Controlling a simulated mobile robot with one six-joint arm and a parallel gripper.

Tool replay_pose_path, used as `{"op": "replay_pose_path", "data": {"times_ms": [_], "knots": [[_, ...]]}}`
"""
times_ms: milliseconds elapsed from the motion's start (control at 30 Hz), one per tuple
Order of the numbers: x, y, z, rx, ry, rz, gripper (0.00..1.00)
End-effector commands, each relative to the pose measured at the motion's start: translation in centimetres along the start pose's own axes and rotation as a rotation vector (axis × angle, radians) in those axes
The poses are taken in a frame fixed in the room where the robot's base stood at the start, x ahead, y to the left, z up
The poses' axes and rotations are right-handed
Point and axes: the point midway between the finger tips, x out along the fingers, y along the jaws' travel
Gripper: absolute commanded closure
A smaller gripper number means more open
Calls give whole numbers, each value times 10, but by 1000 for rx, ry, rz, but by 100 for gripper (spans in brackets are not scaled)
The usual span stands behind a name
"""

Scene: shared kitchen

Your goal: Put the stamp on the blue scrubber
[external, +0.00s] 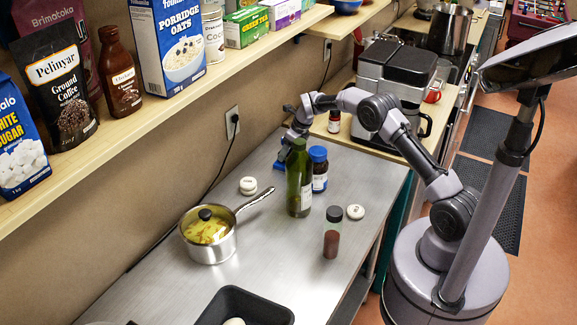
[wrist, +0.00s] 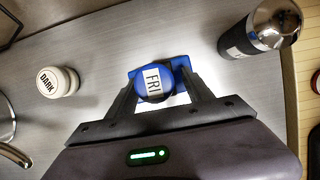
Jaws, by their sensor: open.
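A round blue-topped stamp (wrist: 152,92) with a white "FRI" label is between my gripper's fingers in the wrist view. Behind it lies the flat blue scrubber (wrist: 182,64), its edges showing around the stamp. From above, the stamp overlaps the scrubber; the contact beneath is hidden. My gripper (wrist: 156,78) is open, with a finger on either side of the stamp. In the external view my gripper (external: 287,147) is low over the counter behind the green bottle (external: 299,180). A blue edge of the scrubber (external: 278,166) shows left of the bottle, which hides the stamp's base.
A blue-lidded jar (external: 319,171) stands close to the bottle. White round pieces sit left (external: 248,186) and right (external: 355,211); the left one reads "DARK" (wrist: 57,82). A lidded pot (external: 208,235) is farther left.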

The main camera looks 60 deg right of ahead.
Motion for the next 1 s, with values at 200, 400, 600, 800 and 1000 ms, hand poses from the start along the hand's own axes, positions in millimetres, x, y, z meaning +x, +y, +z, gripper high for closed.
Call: {"op": "replay_pose_path", "data": {"times_ms": [200, 400, 600, 800, 1000], "knots": [[-61, -1, 3, 1, -5, -3, 40], [-106, -1, 2, -1, -3, -2, 40], [-120, 0, 0, 0, -1, -1, 40], [-120, 0, 0, 0, -1, -1, 40], [-124, 2, 0, -20, -3, -1, 40]]}}
